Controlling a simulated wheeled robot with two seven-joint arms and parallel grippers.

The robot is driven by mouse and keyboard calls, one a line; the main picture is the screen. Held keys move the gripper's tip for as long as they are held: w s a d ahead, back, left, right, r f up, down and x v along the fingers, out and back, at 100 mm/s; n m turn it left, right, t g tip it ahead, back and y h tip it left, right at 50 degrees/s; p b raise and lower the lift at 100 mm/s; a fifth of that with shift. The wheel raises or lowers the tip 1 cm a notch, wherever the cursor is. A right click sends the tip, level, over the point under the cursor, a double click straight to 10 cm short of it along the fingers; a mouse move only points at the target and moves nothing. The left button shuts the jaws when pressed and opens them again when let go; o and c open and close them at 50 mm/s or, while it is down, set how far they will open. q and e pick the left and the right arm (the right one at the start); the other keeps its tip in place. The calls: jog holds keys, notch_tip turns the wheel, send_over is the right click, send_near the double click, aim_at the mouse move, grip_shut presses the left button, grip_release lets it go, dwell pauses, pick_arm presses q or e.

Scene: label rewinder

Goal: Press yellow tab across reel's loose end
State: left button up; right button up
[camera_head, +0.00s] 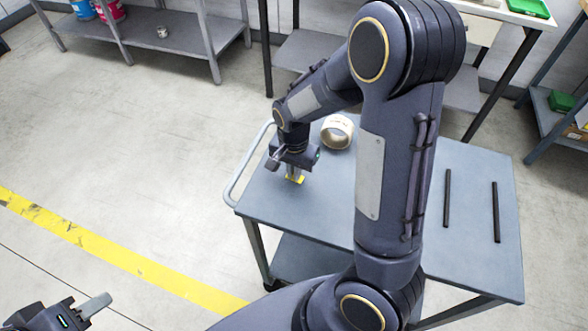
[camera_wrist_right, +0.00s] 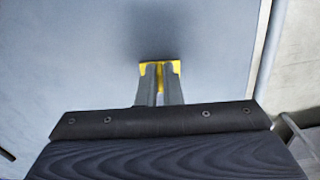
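The yellow tab (camera_head: 299,180) is at my right gripper's fingertips, over the left part of the grey cart top. In the right wrist view the yellow tab (camera_wrist_right: 146,71) spans the fingertips, and a thin strip of yellow shows between them. My right gripper (camera_wrist_right: 160,80) looks shut on it. In the head view the right gripper (camera_head: 294,173) points down, close to the cart top. The cream reel (camera_head: 337,131) lies behind and to the right of it, apart from the gripper. Its loose end cannot be made out. My left gripper (camera_head: 92,306) is at the lower left, away from the cart.
The grey cart (camera_head: 465,270) has a rail handle (camera_head: 247,165) on its left edge. Two black bars (camera_head: 447,198) lie on its right side. My right arm hides the middle of the top. Shelves and benches (camera_head: 180,35) stand behind; the floor at left is clear.

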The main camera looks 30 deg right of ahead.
jog(key=o, duration=0.4)
jog(key=r, duration=0.7)
jog(key=shift+w+r, duration=0.2)
jog(key=shift+r, duration=0.2)
jog(key=s+a+r+n+t+y, duration=0.1)
jog(key=s+r+n+t, duration=0.1)
jog(key=s, duration=0.3)
jog(key=s+a+r+n+t+y, duration=0.1)
jog(key=s+r+n, duration=0.2)
jog(key=s, duration=0.3)
jog(key=s+a+r+n+t+y, duration=0.1)
jog(key=s+a+r+n+t, duration=0.1)
jog(key=s, duration=0.4)
jog(key=shift+s+r+n+t+y, duration=0.2)
jog(key=shift+r+n, duration=0.15)
jog(key=shift+n, duration=0.25)
jog(key=shift+s+r+n+t+y, duration=0.1)
jog(key=shift+r+n+y, duration=0.15)
jog(key=shift+n, duration=0.35)
